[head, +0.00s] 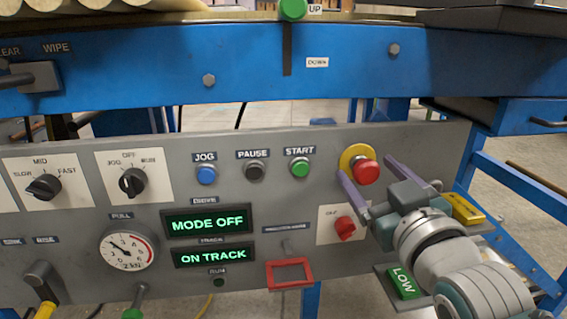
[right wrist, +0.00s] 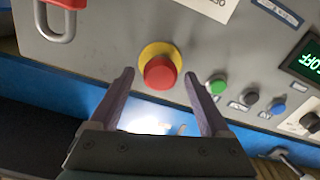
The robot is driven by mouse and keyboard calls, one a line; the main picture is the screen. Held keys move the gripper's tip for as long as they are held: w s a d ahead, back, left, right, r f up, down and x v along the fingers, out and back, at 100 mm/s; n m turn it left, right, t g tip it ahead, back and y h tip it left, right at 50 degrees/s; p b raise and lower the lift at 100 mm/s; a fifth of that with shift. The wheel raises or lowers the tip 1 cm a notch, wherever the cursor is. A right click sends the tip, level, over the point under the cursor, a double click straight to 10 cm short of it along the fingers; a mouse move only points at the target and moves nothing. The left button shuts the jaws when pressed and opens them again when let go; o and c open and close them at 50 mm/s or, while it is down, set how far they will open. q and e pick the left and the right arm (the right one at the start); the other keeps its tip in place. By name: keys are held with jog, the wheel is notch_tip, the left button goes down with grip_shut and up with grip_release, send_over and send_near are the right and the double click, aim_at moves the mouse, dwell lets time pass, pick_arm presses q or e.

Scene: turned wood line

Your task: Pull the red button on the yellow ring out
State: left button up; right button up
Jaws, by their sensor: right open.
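The red button (head: 366,172) is a round mushroom head on a yellow ring (head: 346,155), at the upper right of the grey panel. In the right wrist view the red button (right wrist: 160,72) sits on the yellow ring (right wrist: 147,53), ahead of the fingers and roughly midway between them. My right gripper (head: 368,173) is open, with one purple finger on each side of the button in the head view. In the right wrist view the open gripper (right wrist: 165,82) holds nothing, and the fingers show no clear contact with the button. My left gripper is not in view.
The grey panel (head: 400,143) carries a green START button (head: 300,168), a PAUSE button (head: 254,171) and a blue JOG button (head: 206,174) left of the ring. A red rotary switch (head: 345,228) sits just below. A blue beam (head: 250,60) runs above the panel.

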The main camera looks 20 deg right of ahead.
jog(key=p+v, duration=0.2)
jog(key=v, duration=0.8)
jog(key=shift+d, duration=0.1)
notch_tip(320, 180, up, 14)
jog(key=s+a+g+y+p, duration=0.25)
jog(key=g+p, duration=0.35)
jog(key=p, duration=1.2)
jog(key=s+a+r+n+g+y+p, duration=0.1)
jog(key=s+a+r+g+p, duration=0.1)
jog(key=s+r+g+p, duration=0.35)
jog(key=s+a+r+n+g+y+p, duration=0.1)
jog(key=s+a+r+g+p, duration=0.15)
jog(key=s+r+p, duration=0.55)
notch_tip(320, 180, up, 36)
jog(key=p, duration=3.7)
jog(key=shift+w+r+p, duration=0.2)
jog(key=shift+r+p, duration=0.05)
jog(key=shift+p, duration=0.1)
